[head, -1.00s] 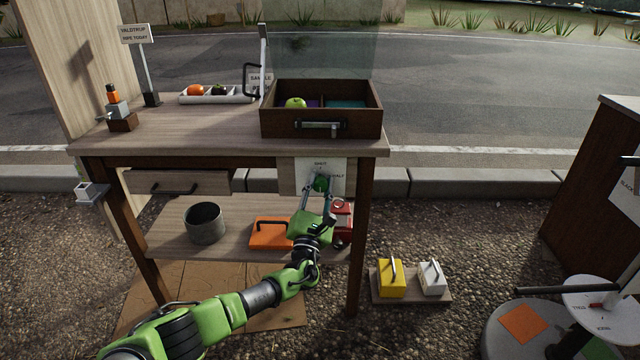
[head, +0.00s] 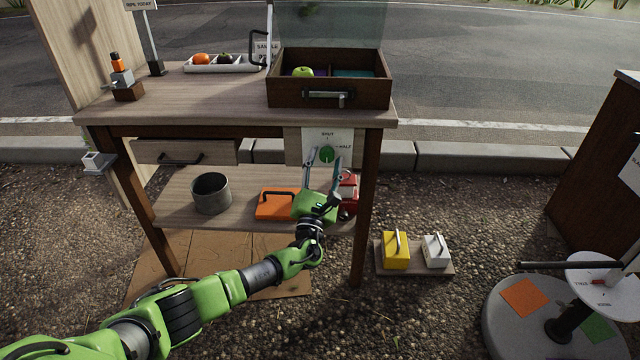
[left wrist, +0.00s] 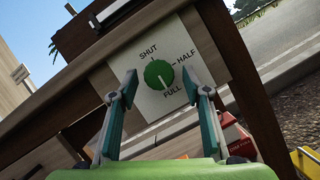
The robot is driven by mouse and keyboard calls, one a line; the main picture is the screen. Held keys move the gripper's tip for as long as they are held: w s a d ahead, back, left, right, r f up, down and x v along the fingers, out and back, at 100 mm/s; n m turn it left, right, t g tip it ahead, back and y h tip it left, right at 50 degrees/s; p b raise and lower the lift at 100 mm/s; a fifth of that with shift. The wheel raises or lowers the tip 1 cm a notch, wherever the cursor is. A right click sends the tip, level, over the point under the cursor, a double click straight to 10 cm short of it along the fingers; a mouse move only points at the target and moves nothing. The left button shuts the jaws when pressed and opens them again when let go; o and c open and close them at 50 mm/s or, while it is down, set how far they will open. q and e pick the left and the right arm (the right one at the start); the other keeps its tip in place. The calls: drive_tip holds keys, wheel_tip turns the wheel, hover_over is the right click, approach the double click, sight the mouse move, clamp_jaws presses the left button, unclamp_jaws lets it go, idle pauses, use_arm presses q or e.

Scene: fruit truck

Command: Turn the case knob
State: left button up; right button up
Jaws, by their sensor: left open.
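The round green case knob (head: 326,153) is on a white plate (head: 340,139) under the counter's right end, below the dark case (head: 372,93). In the left wrist view the knob (left wrist: 158,74) faces me, with SHUT above, HALF to the right and FULL below. A pale line on the knob's lower part appears to point toward FULL. My left gripper (head: 323,166) is open in front of the plate. My right gripper is not in view.
A drawer (head: 185,152) is left of the plate. The lower shelf holds a grey pot (head: 211,194), an orange box (head: 275,204) and a red item (head: 349,188). Yellow (head: 396,251) and white (head: 435,251) blocks stand on a board at right. Gravel ground lies in front.

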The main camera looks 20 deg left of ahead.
use_arm(q)
drive_tip(key=v, duration=0.9)
drive_tip(key=shift+s, duration=0.35)
drive_tip(key=shift+f, duration=0.15)
